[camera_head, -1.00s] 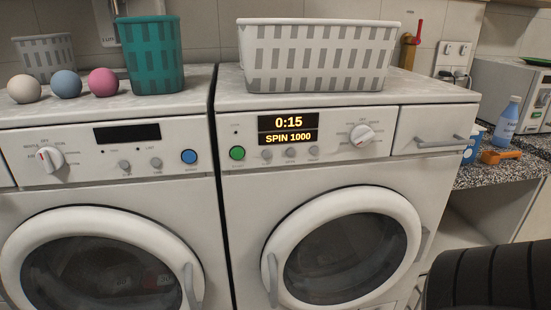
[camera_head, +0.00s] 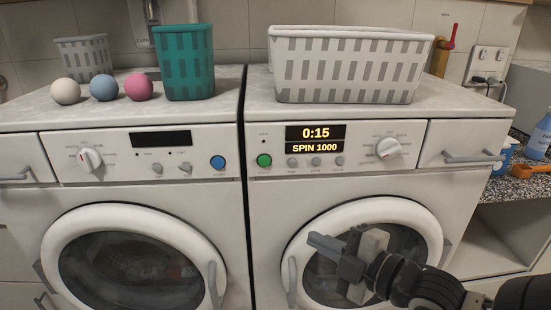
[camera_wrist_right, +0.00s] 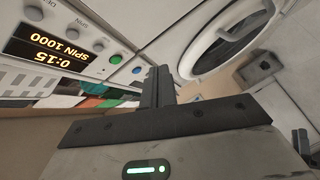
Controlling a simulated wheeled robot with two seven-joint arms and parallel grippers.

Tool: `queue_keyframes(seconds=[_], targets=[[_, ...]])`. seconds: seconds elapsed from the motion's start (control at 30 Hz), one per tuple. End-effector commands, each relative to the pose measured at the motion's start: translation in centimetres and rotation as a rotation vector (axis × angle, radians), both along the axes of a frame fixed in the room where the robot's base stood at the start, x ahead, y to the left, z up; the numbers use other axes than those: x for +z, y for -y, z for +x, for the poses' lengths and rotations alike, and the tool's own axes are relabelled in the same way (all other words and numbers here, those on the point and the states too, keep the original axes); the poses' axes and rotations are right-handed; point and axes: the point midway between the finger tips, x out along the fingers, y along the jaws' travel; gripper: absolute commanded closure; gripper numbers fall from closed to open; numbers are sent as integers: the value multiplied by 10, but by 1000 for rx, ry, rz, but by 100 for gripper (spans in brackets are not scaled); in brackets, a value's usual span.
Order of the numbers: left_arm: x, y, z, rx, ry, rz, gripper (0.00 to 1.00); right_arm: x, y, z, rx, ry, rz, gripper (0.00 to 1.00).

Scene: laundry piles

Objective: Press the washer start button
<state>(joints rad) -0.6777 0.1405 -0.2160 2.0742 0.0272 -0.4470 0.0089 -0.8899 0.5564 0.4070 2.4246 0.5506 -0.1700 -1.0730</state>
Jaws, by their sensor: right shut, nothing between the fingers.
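The right-hand machine (camera_head: 262,205) has a lit display (camera_head: 315,139) reading 0:15 and SPIN 1000. Its round green button (camera_head: 264,160) sits left of the display. The green button also shows in the right wrist view (camera_wrist_right: 115,59), up and left of my fingertips. My right gripper (camera_head: 315,241) is shut and empty, in front of this machine's round door, below the panel and apart from the green button. Its closed fingers show in the right wrist view (camera_wrist_right: 159,72). My left gripper is not in view.
The left-hand machine (camera_head: 60,205) has a dark display and a blue button (camera_head: 217,162). A white basket (camera_head: 345,65), a teal basket (camera_head: 186,65) and three balls stand on top. A counter with a blue bottle (camera_head: 538,137) is at the right.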

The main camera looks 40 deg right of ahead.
Motion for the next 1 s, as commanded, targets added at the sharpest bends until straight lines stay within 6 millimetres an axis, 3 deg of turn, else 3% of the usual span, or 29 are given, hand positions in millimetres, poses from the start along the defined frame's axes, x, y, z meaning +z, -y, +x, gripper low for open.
queue_keyframes(seconds=[0.03, 0.1, 0.23, 0.67, 0.93, 1.0], targets=[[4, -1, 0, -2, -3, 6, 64, 32, 1, 2, 40, 67, -112, 100], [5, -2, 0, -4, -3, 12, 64, 61, 1, 3, 75, 142, -230, 100], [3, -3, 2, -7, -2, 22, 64, 85, -2, 4, 104, 215, -339, 100], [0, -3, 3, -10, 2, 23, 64, 85, -2, 7, 104, 223, -352, 100], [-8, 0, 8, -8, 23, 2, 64, 84, -7, 30, 104, 230, -352, 100], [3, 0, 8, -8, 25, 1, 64, 89, -8, 39, 101, 226, -349, 100]])
